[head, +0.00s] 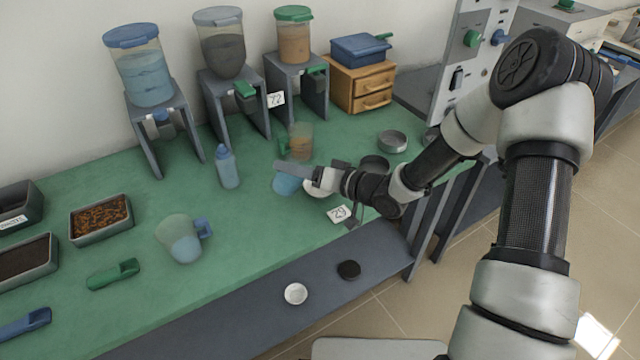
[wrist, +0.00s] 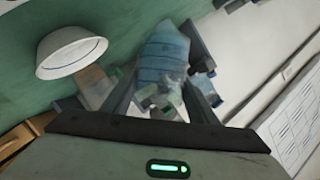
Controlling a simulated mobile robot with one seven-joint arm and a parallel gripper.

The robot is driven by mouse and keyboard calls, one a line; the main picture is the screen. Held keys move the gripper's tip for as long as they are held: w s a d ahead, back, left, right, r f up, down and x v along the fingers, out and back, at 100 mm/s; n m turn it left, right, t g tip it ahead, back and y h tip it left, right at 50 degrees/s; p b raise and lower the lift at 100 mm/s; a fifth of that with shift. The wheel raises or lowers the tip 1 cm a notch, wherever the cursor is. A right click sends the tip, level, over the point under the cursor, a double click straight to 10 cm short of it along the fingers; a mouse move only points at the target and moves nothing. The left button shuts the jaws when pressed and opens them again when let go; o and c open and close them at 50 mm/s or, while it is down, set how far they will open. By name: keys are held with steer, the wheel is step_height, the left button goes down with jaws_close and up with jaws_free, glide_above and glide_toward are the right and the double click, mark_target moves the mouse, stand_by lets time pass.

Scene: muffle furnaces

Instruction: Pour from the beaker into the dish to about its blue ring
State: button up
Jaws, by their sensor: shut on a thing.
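The white dish (head: 313,188) is just right of the beaker, partly hidden by my gripper in the head view. In the wrist view the dish (wrist: 75,50) is apart from the beaker, with a thin blue ring inside; I see no clear blue fill in it.
A green-handled jug (head: 301,139) with orange contents stands behind my gripper. A blue squeeze bottle (head: 227,167) and a blue-handled jug (head: 182,240) stand left. Hopper dispensers line the wall. A label reading 29 (head: 339,215) is near the front edge; a metal dish (head: 392,141) is right.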

steer(key=shift+w+d+m, duration=0.1)
steer(key=shift+m, duration=0.2)
steer(key=shift+f+y, duration=0.1)
steer(key=shift+y, duration=0.2)
stand_by(1.0)
steer(key=shift+d+f+m, duration=0.1)
steer(key=shift+m, duration=0.4)
steer(key=shift+w, duration=0.1)
stand_by(1.9)
steer(key=shift+r+n+p, duration=0.25)
steer(key=shift+n+p, duration=0.05)
steer(key=shift+f, duration=0.15)
